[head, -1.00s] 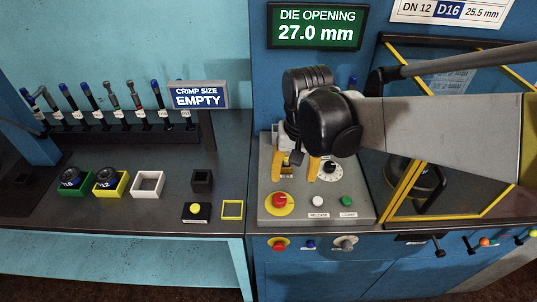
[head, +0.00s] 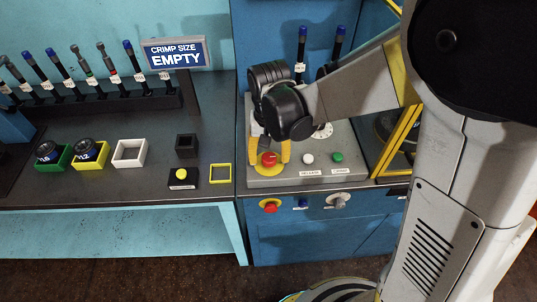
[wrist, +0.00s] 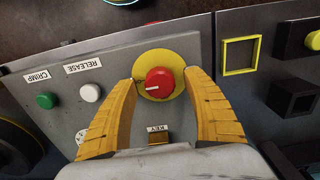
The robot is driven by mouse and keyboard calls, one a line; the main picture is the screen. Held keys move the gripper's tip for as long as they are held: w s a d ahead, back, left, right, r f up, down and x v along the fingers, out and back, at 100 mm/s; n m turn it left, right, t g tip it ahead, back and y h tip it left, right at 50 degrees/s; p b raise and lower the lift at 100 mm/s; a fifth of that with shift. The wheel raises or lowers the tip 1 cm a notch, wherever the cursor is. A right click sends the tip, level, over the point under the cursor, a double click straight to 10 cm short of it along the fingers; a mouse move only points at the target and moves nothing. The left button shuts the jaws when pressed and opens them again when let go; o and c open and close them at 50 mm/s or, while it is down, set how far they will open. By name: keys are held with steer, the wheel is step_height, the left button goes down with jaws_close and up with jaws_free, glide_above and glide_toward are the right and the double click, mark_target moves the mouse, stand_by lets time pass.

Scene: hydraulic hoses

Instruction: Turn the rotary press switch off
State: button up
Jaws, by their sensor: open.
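A red rotary knob (head: 268,159) with a yellow disc under it sits at the front left of the grey control panel (head: 290,179). In the wrist view the red knob (wrist: 159,82) shows a white pointer line running left from its middle. My gripper (head: 271,150) is open above the panel, pointing down. In the wrist view its two yellow fingers (wrist: 160,76) stand on either side of the knob, with gaps on both sides. I cannot tell how far the fingertips are above the panel.
White RELEASE (wrist: 90,93) and green CRIMP (wrist: 45,100) buttons sit beside the knob; a KEY fitting (wrist: 158,138) is between my fingers. A red button (head: 270,206) and grey knob (head: 338,200) are on the front face. A yellow button box (head: 182,177) stands left.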

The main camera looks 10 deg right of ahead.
steer(key=c, duration=1.2)
steer(key=shift+n, duration=0.3)
steer(key=n, duration=0.3)
steer(key=shift+n, duration=0.3)
steer(key=n, duration=0.4)
steer(key=shift+n, duration=0.3)
steer(key=n, duration=0.4)
steer(key=shift+n, duration=2.5)
